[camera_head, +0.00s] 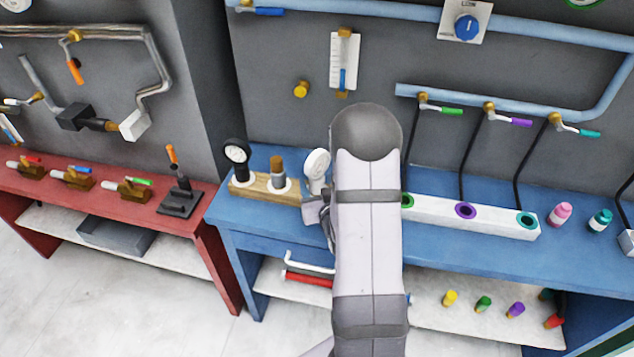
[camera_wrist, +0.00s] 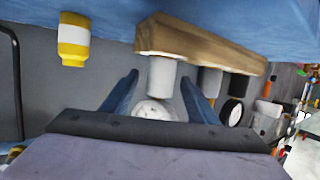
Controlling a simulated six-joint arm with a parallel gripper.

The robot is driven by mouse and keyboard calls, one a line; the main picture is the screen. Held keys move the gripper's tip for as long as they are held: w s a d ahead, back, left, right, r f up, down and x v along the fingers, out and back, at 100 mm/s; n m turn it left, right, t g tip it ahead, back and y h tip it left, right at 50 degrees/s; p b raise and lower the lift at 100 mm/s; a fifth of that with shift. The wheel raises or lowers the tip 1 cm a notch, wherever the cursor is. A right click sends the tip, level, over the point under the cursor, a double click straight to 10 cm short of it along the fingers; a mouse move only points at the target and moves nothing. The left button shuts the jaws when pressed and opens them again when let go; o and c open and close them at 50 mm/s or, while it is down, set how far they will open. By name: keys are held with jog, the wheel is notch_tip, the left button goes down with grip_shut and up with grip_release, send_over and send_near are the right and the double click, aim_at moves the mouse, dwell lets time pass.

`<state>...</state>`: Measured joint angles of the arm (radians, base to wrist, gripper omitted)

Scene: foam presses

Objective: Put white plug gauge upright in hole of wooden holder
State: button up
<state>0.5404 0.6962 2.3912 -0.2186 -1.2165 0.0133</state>
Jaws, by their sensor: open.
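The white plug gauge (camera_head: 317,162), with a round dial, stands upright at the right end of the wooden holder (camera_head: 262,190) on the blue bench. In the wrist view, which is upside down, its dial (camera_wrist: 153,108) lies between my fingers and its white body meets the end of the holder (camera_wrist: 205,47). My gripper (camera_head: 317,208) is open, one finger on each side of the gauge (camera_wrist: 160,78). Its lower end and the hole's edge are hidden, so I cannot tell how deep it sits.
A black-rimmed gauge (camera_head: 237,155) and a brown-topped grey plug (camera_head: 278,172) stand in the holder's other places. A white block with coloured rings (camera_head: 480,217) lies to the right, behind my arm. A yellow-and-white bottle (camera_wrist: 73,40) stands near the gripper.

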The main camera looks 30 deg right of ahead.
aim_at(319, 184)
jog(key=v, duration=0.4)
jog(key=shift+r, duration=0.2)
jog(key=p+v, duration=0.2)
jog(key=p, duration=0.1)
jog(key=shift+p, duration=0.35)
jog(key=shift+f, duration=0.1)
dwell(0.3)
jog(key=shift+w+a+f+n+g+y, duration=0.3)
jog(key=shift+a+g+y, duration=0.1)
jog(key=shift+a, duration=0.15)
jog(key=a+g, duration=0.1)
jog(key=a+f+g+y, duration=0.1)
jog(key=a, duration=0.1)
jog(key=a+n+g, duration=0.1)
jog(key=a, duration=0.1)
jog(key=shift+s+f+y, duration=0.25)
jog(key=shift+s+y, duration=0.05)
jog(key=s+a+r+n+g+y, duration=0.1)
jog(key=s+a+r+g, duration=0.1)
jog(key=s+a+g, duration=0.3)
jog(key=s+a+r+n+g+y, duration=0.1)
jog(key=s+a+r+g, duration=0.2)
jog(key=s, duration=1)
jog(key=shift+s+a+g, duration=0.2)
jog(key=shift+a+g, duration=0.8)
jog(key=shift+a, duration=1.75)
